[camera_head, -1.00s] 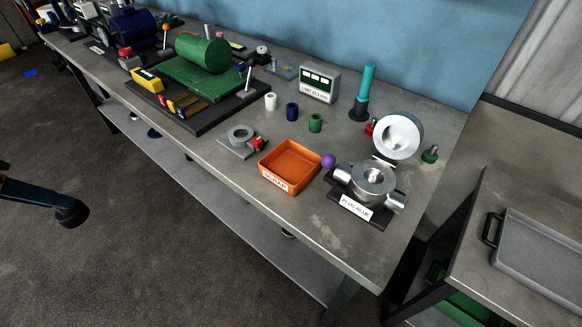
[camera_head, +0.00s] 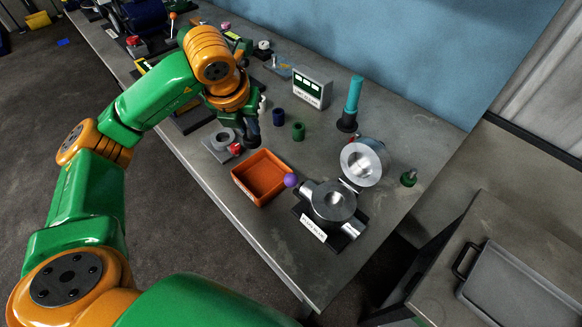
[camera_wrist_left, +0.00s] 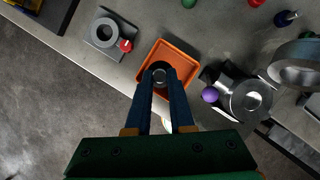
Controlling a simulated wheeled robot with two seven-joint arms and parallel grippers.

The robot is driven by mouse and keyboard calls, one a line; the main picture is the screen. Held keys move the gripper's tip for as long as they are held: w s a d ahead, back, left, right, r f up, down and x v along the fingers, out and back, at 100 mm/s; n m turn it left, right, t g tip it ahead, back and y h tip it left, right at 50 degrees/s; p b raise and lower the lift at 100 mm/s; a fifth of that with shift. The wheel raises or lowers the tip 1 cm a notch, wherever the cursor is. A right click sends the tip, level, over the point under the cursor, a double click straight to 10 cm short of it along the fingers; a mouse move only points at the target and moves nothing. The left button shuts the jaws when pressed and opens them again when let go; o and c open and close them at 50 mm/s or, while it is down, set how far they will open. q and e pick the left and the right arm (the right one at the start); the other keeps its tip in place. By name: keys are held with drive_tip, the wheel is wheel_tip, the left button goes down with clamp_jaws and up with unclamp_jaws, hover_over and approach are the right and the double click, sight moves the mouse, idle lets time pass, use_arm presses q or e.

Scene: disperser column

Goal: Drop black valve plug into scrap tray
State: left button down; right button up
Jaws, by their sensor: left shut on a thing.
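The orange scrap tray (camera_head: 237,182) stands on the bench near its front edge. It also shows in the left wrist view (camera_wrist_left: 181,46), where its inside looks empty apart from what my fingers cover. My left gripper (camera_wrist_left: 160,76) is shut on the black valve plug (camera_wrist_left: 160,68), which appears over the tray; how high it is I cannot tell. In the head view my left gripper (camera_head: 252,132) points down behind the tray, and the plug cannot be made out there. My right gripper is not in view.
A metal valve body (camera_head: 333,202) with a purple ball (camera_head: 291,180) stands right of the tray. A grey ring fixture (camera_head: 220,141) is to the left. Blue (camera_head: 278,117) and green (camera_head: 298,131) cylinders stand behind. The bench's front edge is close.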

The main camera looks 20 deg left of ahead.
sight(246, 144)
use_arm(q)
drive_tip(key=f+b, duration=0.4)
drive_tip(key=f, duration=0.1)
drive_tip(key=shift+s+a+f, duration=0.25)
drive_tip(key=shift+s+a, duration=0.1)
drive_tip(key=shift+a, duration=0.05)
drive_tip(key=shift+w+f+b, duration=0.1)
drive_tip(key=shift+f+b, duration=0.25)
drive_tip(key=shift+b, duration=0.15)
drive_tip(key=shift+w+d, duration=0.1)
drive_tip(key=shift+d, duration=0.05)
drive_tip(key=c, duration=0.7)
unclamp_jaws()
drive_tip(key=shift+r, duration=0.1)
drive_tip(key=v, duration=0.6)
drive_tip(key=shift+r, duration=0.25)
drive_tip(key=shift+s+r, duration=0.3)
drive_tip(key=shift+s, duration=0.1)
